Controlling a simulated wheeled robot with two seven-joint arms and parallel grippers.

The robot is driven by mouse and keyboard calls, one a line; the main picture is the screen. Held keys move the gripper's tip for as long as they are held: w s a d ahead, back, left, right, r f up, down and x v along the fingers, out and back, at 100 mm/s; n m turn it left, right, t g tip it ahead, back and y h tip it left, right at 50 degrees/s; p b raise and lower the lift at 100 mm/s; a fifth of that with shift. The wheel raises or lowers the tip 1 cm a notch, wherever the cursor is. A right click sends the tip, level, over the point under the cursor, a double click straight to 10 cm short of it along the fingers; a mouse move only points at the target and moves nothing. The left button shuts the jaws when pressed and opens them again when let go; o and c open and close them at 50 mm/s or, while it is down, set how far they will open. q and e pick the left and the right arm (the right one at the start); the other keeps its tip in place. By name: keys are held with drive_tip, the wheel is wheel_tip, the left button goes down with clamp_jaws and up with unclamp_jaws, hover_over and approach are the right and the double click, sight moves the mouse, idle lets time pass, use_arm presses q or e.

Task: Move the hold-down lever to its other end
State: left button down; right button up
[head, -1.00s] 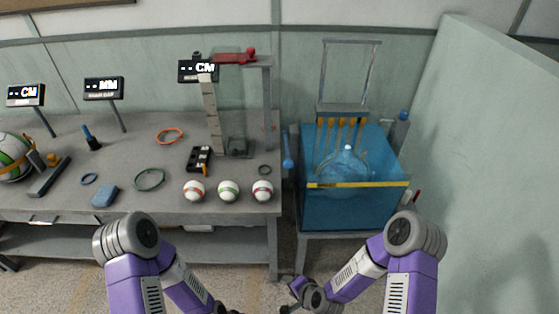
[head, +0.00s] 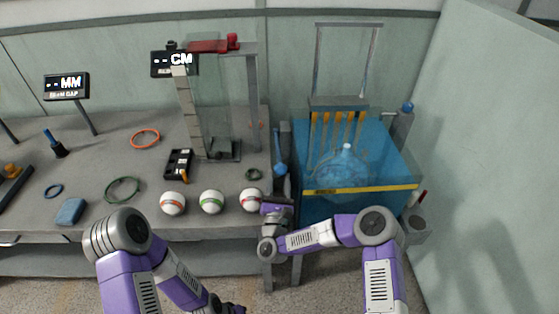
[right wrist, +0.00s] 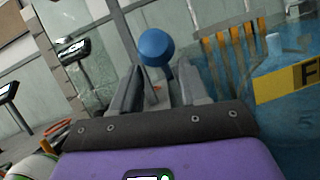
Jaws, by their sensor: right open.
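The hold-down lever (head: 280,167) is a blue round knob on a thin stalk at the left side of the blue water tank (head: 370,208). In the right wrist view its knob (right wrist: 156,47) appears beyond and between my fingertips. My right gripper (head: 281,190) is at the tank's front left corner, just below the knob in the head view. It is open, with both fingers apart in the right wrist view (right wrist: 157,82) and nothing held. My left gripper (head: 232,307) is only partly seen at the bottom edge, and its jaws cannot be made out.
A clear ball (head: 345,165) sits in the tank under a frame with orange prongs (head: 338,128). Three striped balls (head: 212,202) line the bench's front edge, the rightmost close to my right gripper. A green wall panel (head: 490,150) stands at the right.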

sight(280, 164)
drive_tip(key=b+x, duration=0.1)
drive_tip(key=x, duration=0.5)
drive_tip(key=shift+c, duration=0.2)
drive_tip(key=shift+f, duration=0.1)
clamp_jaws()
